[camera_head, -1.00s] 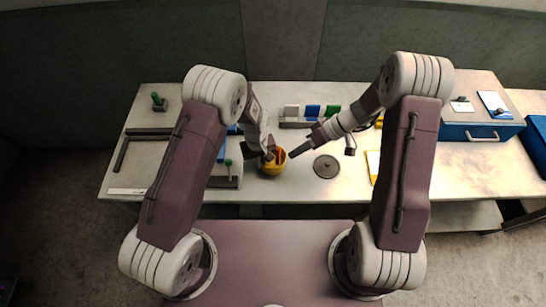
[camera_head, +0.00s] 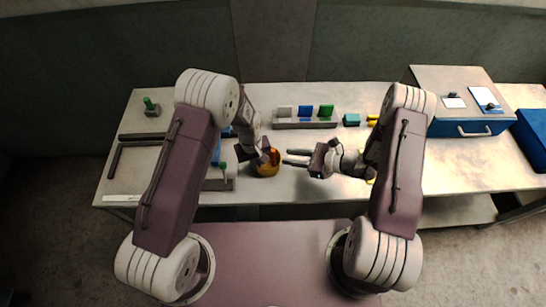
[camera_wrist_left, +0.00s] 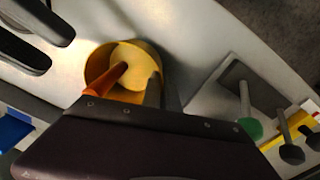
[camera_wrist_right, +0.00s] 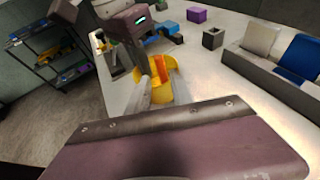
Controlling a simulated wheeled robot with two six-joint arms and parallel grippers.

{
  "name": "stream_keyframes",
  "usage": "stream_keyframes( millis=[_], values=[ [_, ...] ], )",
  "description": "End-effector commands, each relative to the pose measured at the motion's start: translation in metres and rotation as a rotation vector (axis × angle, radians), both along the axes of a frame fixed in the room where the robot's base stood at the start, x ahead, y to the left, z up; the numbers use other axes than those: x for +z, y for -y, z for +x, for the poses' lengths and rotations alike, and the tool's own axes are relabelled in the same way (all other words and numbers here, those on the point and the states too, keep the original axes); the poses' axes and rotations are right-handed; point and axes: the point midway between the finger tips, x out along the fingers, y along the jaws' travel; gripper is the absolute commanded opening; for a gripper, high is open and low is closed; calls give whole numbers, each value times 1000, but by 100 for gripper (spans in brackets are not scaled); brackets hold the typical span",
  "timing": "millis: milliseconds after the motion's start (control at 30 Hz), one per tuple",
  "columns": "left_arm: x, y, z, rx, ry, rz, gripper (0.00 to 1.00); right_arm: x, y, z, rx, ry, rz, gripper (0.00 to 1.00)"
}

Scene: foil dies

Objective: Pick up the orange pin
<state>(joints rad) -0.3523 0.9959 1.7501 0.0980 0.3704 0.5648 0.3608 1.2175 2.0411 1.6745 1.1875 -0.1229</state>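The orange pin (camera_wrist_left: 108,82) leans inside a round yellow cup (camera_wrist_left: 98,65) in the left wrist view. The cup (camera_head: 268,170) stands near the table's front edge in the head view. My left gripper (camera_head: 257,155) is over the cup's left side, its fingers apart; in its wrist view the fingers (camera_wrist_left: 163,94) are to the right of the pin, not around it. My right gripper (camera_head: 296,158) is open and empty, just right of the cup, its fingers pointing at it. The cup also shows beyond the fingers in the right wrist view (camera_wrist_right: 180,88).
A grey rack (camera_head: 305,124) with white, blue and green plates stands behind the cup. A teal block (camera_head: 351,120) is to its right. A blue drawer box (camera_head: 465,128) is at the right. A green-handled block (camera_head: 152,107) is at the back left.

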Motion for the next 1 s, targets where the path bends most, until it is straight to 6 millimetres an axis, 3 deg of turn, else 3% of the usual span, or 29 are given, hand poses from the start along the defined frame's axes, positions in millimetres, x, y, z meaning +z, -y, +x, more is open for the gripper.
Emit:
stream_keyframes(
  millis=[100,333,600,833,867,933,1000],
  values=[
    [0,0,0,0,0,0,0,-7,-16,6,4,0,0,27],
    [0,0,0,0,0,0,0,-11,-26,11,4,1,-1,27],
    [0,0,0,0,0,0,0,-27,-62,29,4,2,-1,27],
    [0,0,0,0,0,0,0,-28,-64,31,1,3,-1,27],
    [0,0,0,0,0,0,0,-28,-64,31,1,3,-1,24],
    [0,0,0,0,0,0,0,-28,-64,31,1,3,-1,4],
    [0,0,0,0,0,0,0,-28,-64,31,1,3,-1,0]
  ],
)
